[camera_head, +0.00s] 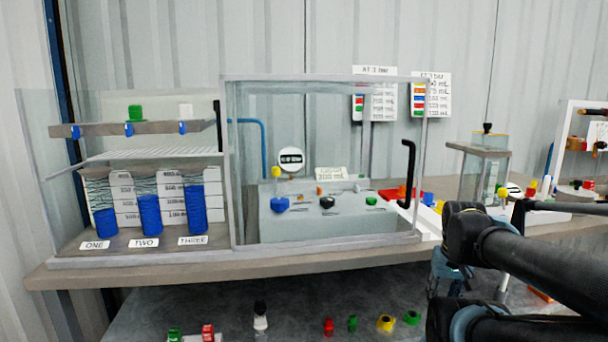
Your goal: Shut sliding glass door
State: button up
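The sliding glass door (325,241) looks like a clear panel in a pale grey frame, standing upright on the bench's front. It covers the middle section with the pump block (320,225). A black bar handle (408,172) is at its right side. The left section, with several blue-filled cylinders (149,215), shows no such framed panel in front of it. A second dark vertical bar (217,122) is at the boundary between the sections. My gripper (440,290) is at the lower right, below and right of the handle and apart from it. My arm partly hides it, and its fingers are unclear.
The bench edge (150,274) runs below the door. Small coloured parts (386,322) lie on a lower shelf. A glass box (478,175) stands on the bench to the right. Signs (431,95) hang on the wall behind. The space in front of the door is clear.

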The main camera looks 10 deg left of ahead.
aim_at(343, 80)
jog(key=u, duration=1.9)
jog(key=k, duration=1)
jog(key=z, duration=1.15)
